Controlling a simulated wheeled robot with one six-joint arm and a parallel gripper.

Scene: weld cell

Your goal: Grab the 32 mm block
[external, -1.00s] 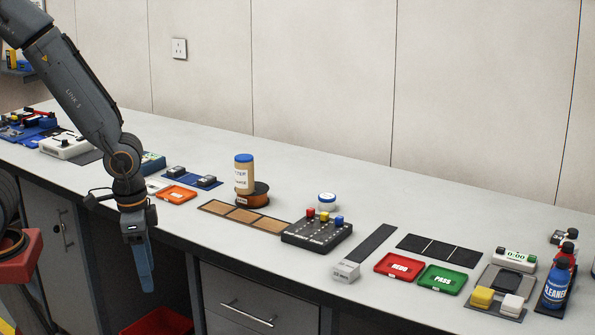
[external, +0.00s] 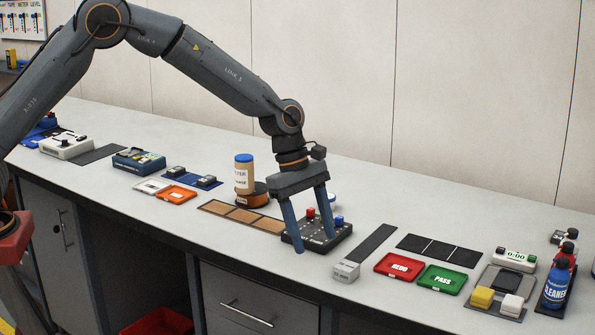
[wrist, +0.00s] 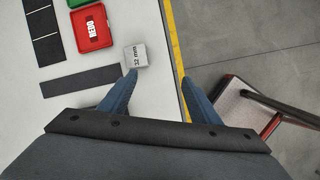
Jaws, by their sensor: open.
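The 32 mm block (external: 346,271) is a small light grey block near the front edge of the bench, at the near end of a dark strip. It also shows in the wrist view (wrist: 136,56), with "32 mm" printed on its top. My gripper (external: 313,245) is open and empty. In the external view it is left of the block, with its fingers in front of the black button box (external: 333,236). In the wrist view the left fingertip appears close to the block; I cannot tell whether they touch.
A red REDO tray (external: 399,267) and a green PASS tray (external: 442,280) lie right of the block. The dark strip (external: 371,243) runs back from it. A jar (external: 244,178) stands behind to the left. In the wrist view the yellow-marked bench edge (wrist: 176,45) is close to the block.

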